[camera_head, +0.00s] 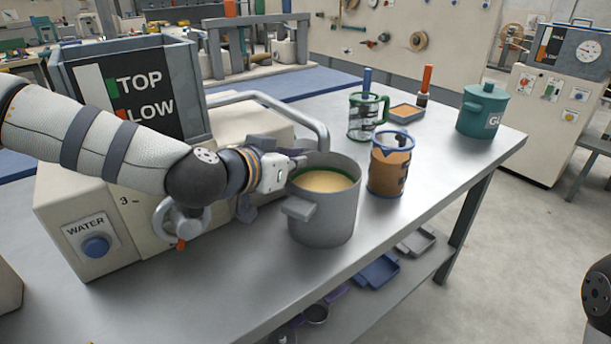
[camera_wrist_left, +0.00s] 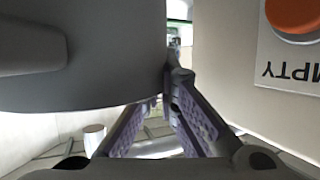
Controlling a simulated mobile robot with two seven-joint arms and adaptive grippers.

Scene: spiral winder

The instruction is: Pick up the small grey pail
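The small grey pail (camera_head: 340,218) stands upright near the table's front edge, with pale cream contents and a lug on its near left side. My left gripper (camera_head: 292,158) is at the pail's left rim, with its fingertips partly hidden. The left wrist view looks upside down. There the pail's dark wall (camera_wrist_left: 100,80) fills the upper left. The fingers of my left gripper (camera_wrist_left: 165,112) reach to the rim, one along the outside and one passing behind the wall. Whether they press on it is unclear. My right gripper is out of view.
A beige machine (camera_head: 100,225) with a WATER button stands left of the pail, under my left arm. An orange-brown jar (camera_head: 390,170) is close on the right. A glass mug (camera_head: 362,120) and a teal lidded pot (camera_head: 482,110) stand farther back. The table front is clear.

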